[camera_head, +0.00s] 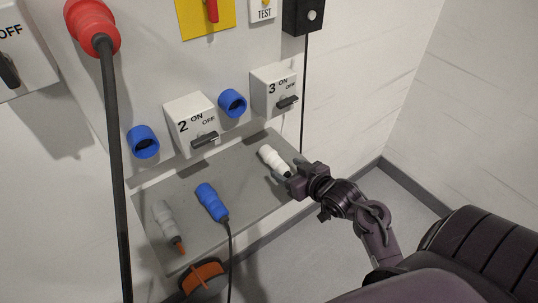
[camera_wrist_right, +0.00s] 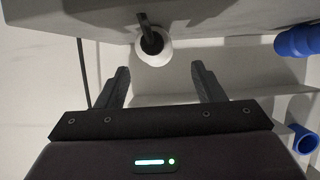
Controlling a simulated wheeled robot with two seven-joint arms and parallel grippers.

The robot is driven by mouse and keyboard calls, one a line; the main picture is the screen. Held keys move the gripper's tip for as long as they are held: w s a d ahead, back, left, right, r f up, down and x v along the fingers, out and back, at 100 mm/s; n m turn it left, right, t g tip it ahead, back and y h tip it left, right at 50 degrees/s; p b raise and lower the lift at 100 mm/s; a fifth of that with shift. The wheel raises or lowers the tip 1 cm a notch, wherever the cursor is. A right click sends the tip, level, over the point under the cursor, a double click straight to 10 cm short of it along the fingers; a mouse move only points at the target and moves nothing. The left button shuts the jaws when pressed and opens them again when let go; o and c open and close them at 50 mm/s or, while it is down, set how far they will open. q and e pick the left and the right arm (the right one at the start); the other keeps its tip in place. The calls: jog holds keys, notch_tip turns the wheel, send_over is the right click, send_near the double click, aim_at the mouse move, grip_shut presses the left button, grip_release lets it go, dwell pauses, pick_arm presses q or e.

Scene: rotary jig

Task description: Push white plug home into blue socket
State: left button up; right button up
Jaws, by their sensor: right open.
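The white plug (camera_head: 274,160) lies on the grey shelf (camera_head: 245,183) at its right end, its dark tail toward my gripper. In the right wrist view the white plug (camera_wrist_right: 154,48) shows end-on, ahead of and between the fingers. My right gripper (camera_head: 287,180) is open at the plug's tail end; I cannot tell from the head view whether it touches. In the wrist view the fingers (camera_wrist_right: 164,80) are apart with nothing between them. Two blue sockets are on the panel, one left (camera_head: 143,142) and one between switch boxes 2 and 3 (camera_head: 232,103). My left gripper is not in view.
A blue plug (camera_head: 211,202) with a cable and a grey plug (camera_head: 167,225) with an orange tip lie on the shelf. Switch boxes 2 (camera_head: 190,124) and 3 (camera_head: 275,92) stand out from the panel. A red plug (camera_head: 92,25) with a thick black cable hangs left.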

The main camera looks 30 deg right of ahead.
aim_at(278, 163)
jog(key=shift+w+f, duration=0.1)
jog(key=shift+w, duration=0.35)
jog(key=shift+p+x, duration=0.7)
jog(key=shift+x, duration=0.3)
jog(key=x, duration=0.3)
jog(key=shift+w+d+f+p, duration=0.1)
jog(key=shift+d+f+p, duration=0.1)
jog(key=shift+f+p, duration=0.2)
jog(key=shift+w, duration=0.1)
jog(key=c, duration=0.8)
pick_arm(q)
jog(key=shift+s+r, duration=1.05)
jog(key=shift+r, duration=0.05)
pick_arm(e)
jog(key=shift+c, duration=1)
